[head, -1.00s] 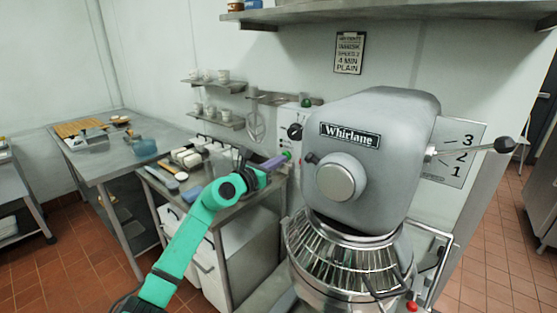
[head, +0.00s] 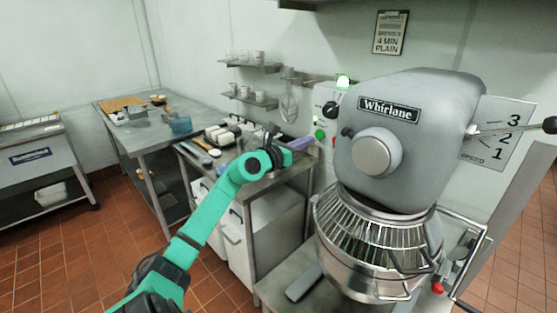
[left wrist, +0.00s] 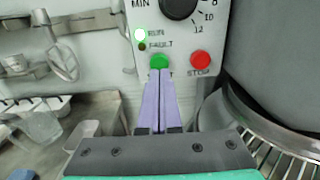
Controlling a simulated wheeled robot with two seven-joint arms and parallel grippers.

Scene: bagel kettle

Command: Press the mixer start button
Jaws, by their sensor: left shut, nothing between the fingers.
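The silver Whirlane mixer (head: 425,130) stands at the right in the head view, its white control panel (head: 326,95) at its left. The green start button (left wrist: 160,61) is beside the red stop button (left wrist: 200,60) in the left wrist view. The start button also shows in the head view (head: 320,134).
A dial (left wrist: 180,5) sits above the buttons. A steel bench (head: 215,165) with trays is left of the panel. The mixer's bowl guard (head: 372,235) is close at the right.

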